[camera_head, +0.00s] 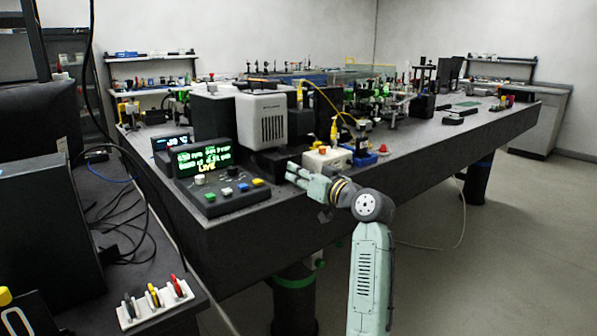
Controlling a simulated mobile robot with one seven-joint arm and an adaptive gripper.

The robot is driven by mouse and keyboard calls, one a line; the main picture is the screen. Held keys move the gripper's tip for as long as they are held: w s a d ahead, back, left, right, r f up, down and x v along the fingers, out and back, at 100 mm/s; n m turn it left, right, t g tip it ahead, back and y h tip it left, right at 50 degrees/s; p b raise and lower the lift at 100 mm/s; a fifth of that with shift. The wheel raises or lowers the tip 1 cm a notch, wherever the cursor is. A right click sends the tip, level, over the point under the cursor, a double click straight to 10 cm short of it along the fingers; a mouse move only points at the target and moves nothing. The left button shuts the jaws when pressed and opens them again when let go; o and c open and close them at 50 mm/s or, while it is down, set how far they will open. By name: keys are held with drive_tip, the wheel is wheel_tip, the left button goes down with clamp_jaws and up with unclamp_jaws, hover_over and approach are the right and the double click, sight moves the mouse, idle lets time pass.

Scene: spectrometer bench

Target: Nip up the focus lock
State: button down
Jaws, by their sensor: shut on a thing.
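My gripper (290,172) is at the front edge of the optical bench, in front of the dark block under the white spectrometer housing (262,120). Its pale fingers point left and are shut on a small part. I take this part to be the focus lock, but the fingers hide it and it is too small to make out. I cannot tell how the lock is turned.
A control box (222,195) with coloured buttons and a green-lit display (204,160) stands left of my gripper. A white box (327,158) and a blue tray (364,158) stand close on the right. A tool holder (155,303) lies at lower left. The right floor is clear.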

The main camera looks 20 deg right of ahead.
drive_tip(key=m+p, duration=0.5)
drive_tip(key=m, duration=0.1)
drive_tip(key=shift+r+m+p, duration=0.15)
drive_tip(key=shift+m+p, duration=0.15)
drive_tip(key=shift+m, duration=0.1)
drive_tip(key=m+p, duration=0.8)
drive_tip(key=m, duration=0.1)
drive_tip(key=m+p, duration=0.1)
drive_tip(key=m, duration=0.2)
drive_tip(key=shift+f+p, duration=0.25)
drive_tip(key=shift+p, duration=0.15)
drive_tip(key=m, duration=0.5)
drive_tip(key=shift+f, duration=0.1)
drive_tip(key=shift+m, duration=0.4)
drive_tip(key=c, duration=1.6)
unclamp_jaws()
